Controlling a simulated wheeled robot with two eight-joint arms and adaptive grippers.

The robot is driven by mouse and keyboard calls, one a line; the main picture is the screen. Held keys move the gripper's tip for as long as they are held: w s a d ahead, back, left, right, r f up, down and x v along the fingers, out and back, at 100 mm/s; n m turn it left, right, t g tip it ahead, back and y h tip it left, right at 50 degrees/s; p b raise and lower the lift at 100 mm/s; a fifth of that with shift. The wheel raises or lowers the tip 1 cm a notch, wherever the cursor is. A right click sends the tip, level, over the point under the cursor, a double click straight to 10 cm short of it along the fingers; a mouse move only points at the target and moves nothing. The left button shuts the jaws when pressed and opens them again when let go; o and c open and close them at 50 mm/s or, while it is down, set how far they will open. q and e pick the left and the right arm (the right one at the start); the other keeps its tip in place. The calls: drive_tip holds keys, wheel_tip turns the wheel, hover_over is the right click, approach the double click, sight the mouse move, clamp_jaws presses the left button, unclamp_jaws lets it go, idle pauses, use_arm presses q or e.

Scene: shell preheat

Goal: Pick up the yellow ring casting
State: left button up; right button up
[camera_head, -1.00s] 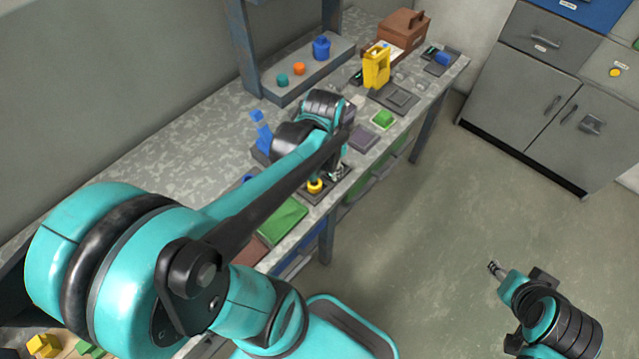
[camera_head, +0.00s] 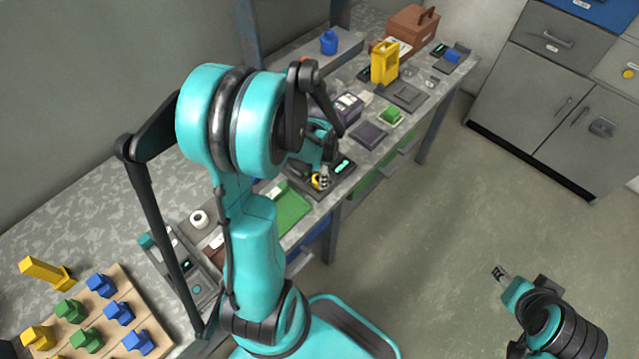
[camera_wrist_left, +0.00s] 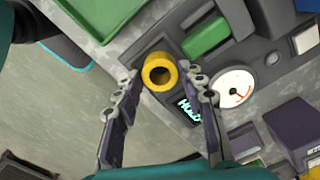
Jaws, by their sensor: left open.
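The yellow ring casting (camera_wrist_left: 159,72) stands on a dark device with a small lit display (camera_wrist_left: 187,107) in the left wrist view. Its open hole faces the camera. My left gripper (camera_wrist_left: 159,88) is open, with one finger on each side of the ring. I cannot tell whether the fingers touch it. In the head view the ring (camera_head: 316,181) shows partly, behind the tip of my left gripper (camera_head: 322,180). My right gripper (camera_head: 499,272) is over the floor at the lower right, away from the bench; its jaw opening is too small to judge.
A green tray (camera_head: 292,212) lies beside the device on the bench. A white round gauge (camera_wrist_left: 235,89) is near the right finger. A yellow upright block (camera_head: 384,63) and a brown case (camera_head: 412,24) stand farther back. A board of coloured blocks (camera_head: 128,289) is at lower left.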

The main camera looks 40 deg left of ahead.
use_arm(q)
drive_tip(key=shift+f, duration=0.35)
drive_tip(key=shift+r, duration=0.1)
drive_tip(key=c, duration=0.8)
